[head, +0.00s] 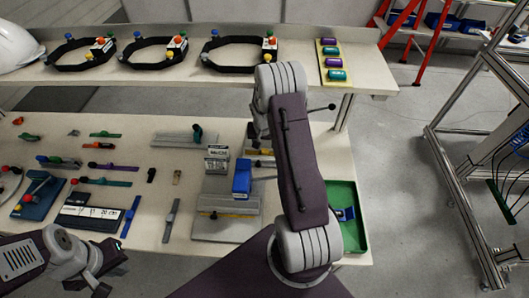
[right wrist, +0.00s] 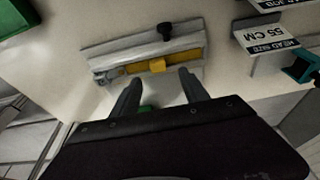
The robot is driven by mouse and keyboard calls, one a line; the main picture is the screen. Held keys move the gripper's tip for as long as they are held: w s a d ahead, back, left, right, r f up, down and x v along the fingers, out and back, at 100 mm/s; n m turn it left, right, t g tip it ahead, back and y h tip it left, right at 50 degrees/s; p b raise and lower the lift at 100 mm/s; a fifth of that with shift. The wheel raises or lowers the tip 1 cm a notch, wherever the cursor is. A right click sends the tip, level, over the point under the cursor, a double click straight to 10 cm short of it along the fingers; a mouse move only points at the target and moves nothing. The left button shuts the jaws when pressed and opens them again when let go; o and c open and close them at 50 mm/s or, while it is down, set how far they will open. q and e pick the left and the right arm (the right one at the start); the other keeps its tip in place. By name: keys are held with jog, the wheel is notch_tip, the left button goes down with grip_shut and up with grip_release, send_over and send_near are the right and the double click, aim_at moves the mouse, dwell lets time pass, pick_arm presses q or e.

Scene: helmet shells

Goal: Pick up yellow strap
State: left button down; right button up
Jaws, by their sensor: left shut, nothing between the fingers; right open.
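The yellow strap (right wrist: 148,68) lies along a grey fixture with a black knob (right wrist: 165,30) in the right wrist view. In the head view the strap (head: 262,151) shows only partly beside my right arm. My right gripper (right wrist: 160,88) is open and empty, its fingertips close to the near edge of the fixture and apart from each other. In the head view the right fingers are hidden behind my arm. My left gripper (head: 110,272) is shut and empty at the lower left, near the table's front edge.
A sign reading 55 CM (right wrist: 278,42) stands beside the fixture. A blue block (head: 242,178) sits on a grey fixture nearer the front. A green tray (head: 357,215) is at the table's right. Several straps and tools cover the left side. Headbands lie on the back shelf (head: 300,70).

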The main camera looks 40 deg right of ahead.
aim_at(265, 150)
jog(key=shift+w+a+f, duration=0.1)
jog(key=shift+f, duration=0.2)
jog(key=x, duration=0.2)
jog(key=p+x, duration=0.1)
jog(key=x, duration=0.1)
jog(key=shift+s, duration=0.35)
jog(key=shift+d+f, duration=0.25)
jog(key=shift+w+a, duration=0.1)
jog(key=shift+w, duration=0.05)
grip_shut()
jog(key=shift+r, duration=0.1)
